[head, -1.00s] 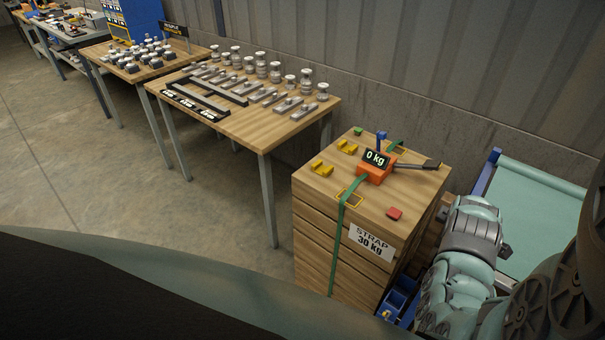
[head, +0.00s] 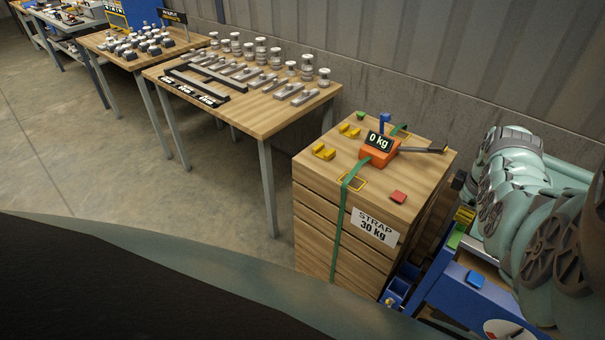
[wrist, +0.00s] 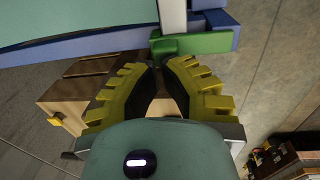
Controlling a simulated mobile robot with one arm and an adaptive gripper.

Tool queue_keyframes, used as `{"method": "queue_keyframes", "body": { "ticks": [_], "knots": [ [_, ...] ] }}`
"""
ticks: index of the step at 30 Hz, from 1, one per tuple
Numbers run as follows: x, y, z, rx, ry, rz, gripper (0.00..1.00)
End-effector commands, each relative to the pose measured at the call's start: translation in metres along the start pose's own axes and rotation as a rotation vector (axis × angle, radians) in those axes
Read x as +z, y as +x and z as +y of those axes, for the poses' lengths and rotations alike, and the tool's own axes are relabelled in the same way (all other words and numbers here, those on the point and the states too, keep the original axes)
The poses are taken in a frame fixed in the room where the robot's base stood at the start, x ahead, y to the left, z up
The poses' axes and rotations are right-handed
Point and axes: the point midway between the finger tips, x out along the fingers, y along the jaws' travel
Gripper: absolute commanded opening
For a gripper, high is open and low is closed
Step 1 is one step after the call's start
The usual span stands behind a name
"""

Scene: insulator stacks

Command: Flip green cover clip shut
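The green clip (wrist: 192,43) lies against a blue beam in the wrist view, just beyond my fingertips. A green piece, likely the same clip, shows in the head view (head: 455,239) on the blue frame (head: 470,290). The teal cover (wrist: 75,22) fills the upper left of the wrist view. My gripper (wrist: 160,68) has two yellow ribbed fingers standing apart with nothing between them. Its yellow fingers also show in the head view (head: 465,215), close above the green piece. Whether they touch the clip I cannot tell.
A table with insulator parts (head: 260,120) stands farther left. The floor in front is open.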

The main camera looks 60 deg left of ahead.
Motion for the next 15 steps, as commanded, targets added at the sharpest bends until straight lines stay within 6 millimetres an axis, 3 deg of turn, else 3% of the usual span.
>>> {"method": "queue_keyframes", "body": {
  "ticks": [15],
  "knots": [
    [0.0009,0.0105,0.0051,-0.011,0.003,0.0,0.0]
  ]
}}
